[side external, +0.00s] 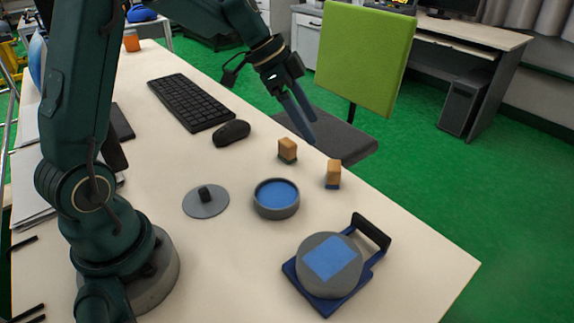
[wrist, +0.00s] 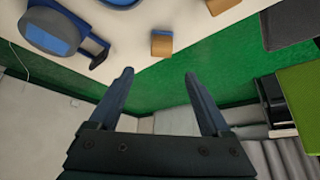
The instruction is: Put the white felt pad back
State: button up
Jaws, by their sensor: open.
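I see no white felt pad in either view. My gripper (side external: 309,138) is open and empty, above the table's far edge near two small wooden blocks. One block (side external: 287,146) has a green underside; the other block (side external: 334,169) has a blue underside. In the wrist view my gripper (wrist: 159,75) shows its two fingers apart, with a wooden block (wrist: 161,46) beyond the tips. A round grey dish (side external: 276,211) with a blue inside stands nearer me. A grey disc with a blue square patch (side external: 333,258) sits on a navy tray (side external: 287,269) with a black handle.
A flat grey lid with a black knob (side external: 201,212) lies left of the dish. A keyboard (side external: 190,102) and mouse (side external: 231,132) lie farther back. A green chair (side external: 365,52) stands beyond the table edge. The table (side external: 420,275) is clear at the right corner.

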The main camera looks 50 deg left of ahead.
jog(key=s+d+r+n+y, duration=0.1)
jog(key=s+n, duration=0.3)
jog(key=s, duration=0.6)
jog(key=s+d+r+n+t+y, duration=0.1)
jog(key=s+n, duration=0.4)
jog(key=s, duration=0.5)
jog(key=shift+s+d+r+y, duration=0.35)
jog(key=shift+d+r+y, duration=0.15)
jog(key=shift+d+y, duration=0.6)
